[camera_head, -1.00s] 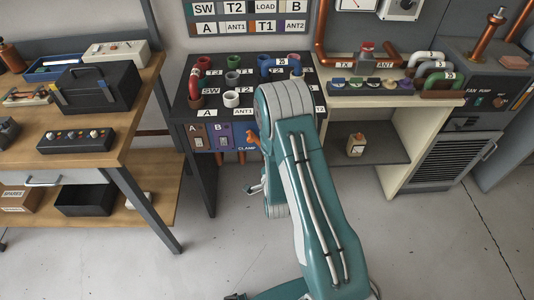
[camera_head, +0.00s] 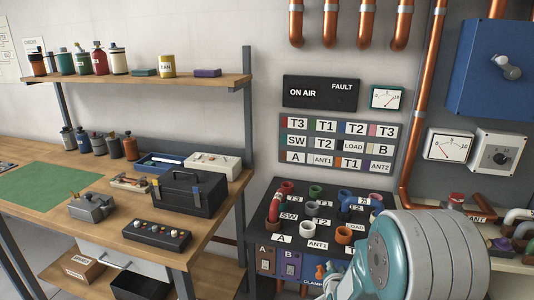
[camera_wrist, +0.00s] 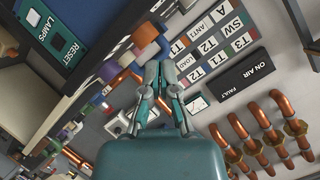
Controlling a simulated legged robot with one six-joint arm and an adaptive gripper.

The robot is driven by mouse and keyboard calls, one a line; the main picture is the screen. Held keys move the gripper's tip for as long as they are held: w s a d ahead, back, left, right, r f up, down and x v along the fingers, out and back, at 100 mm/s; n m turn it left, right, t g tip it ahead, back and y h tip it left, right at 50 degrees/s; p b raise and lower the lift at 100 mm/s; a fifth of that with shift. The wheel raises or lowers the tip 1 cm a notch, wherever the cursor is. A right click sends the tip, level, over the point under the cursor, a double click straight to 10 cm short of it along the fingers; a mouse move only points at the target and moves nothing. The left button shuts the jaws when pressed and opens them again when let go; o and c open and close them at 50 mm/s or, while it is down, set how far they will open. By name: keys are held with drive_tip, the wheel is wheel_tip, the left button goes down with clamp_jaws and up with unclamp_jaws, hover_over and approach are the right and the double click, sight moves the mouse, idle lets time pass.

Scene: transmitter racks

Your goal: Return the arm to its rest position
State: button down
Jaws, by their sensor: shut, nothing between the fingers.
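My gripper (camera_wrist: 160,72) shows in the wrist view, its two grey and teal fingers together and empty. It points toward the wall and rack area, apart from any object it might touch. In the head view, my arm's rounded grey and teal link (camera_head: 420,255) fills the lower right, raised in front of the patch panel. My gripper is not visible there, and the rest of the arm is out of frame.
The black patch panel (camera_head: 285,187) with coloured sockets stands just left of my arm. A wooden workbench (camera_head: 225,228) with a black toolbox (camera_head: 188,192) is at left. Copper pipes (camera_head: 412,165), gauges and a blue cabinet (camera_head: 490,75) line the wall at right.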

drive_tip(key=s+a+r+n+g, duration=0.25)
drive_tip(key=s+r, duration=0.25)
drive_tip(key=r, duration=0.3)
drive_tip(key=s+r+n+g, duration=0.2)
drive_tip(key=s+r, duration=0.3)
drive_tip(key=s, duration=0.8)
drive_tip(key=s+r+n+g+y, duration=0.1)
drive_tip(key=s+r+n+g, duration=0.2)
drive_tip(key=s, duration=1)
wheel_tip(320, 180, up, 2)
drive_tip(key=shift+a+r+n+g, duration=0.1)
drive_tip(key=shift+a+n+g, duration=0.2)
drive_tip(key=shift+n, duration=0.75)
drive_tip(key=shift+w, duration=0.15)
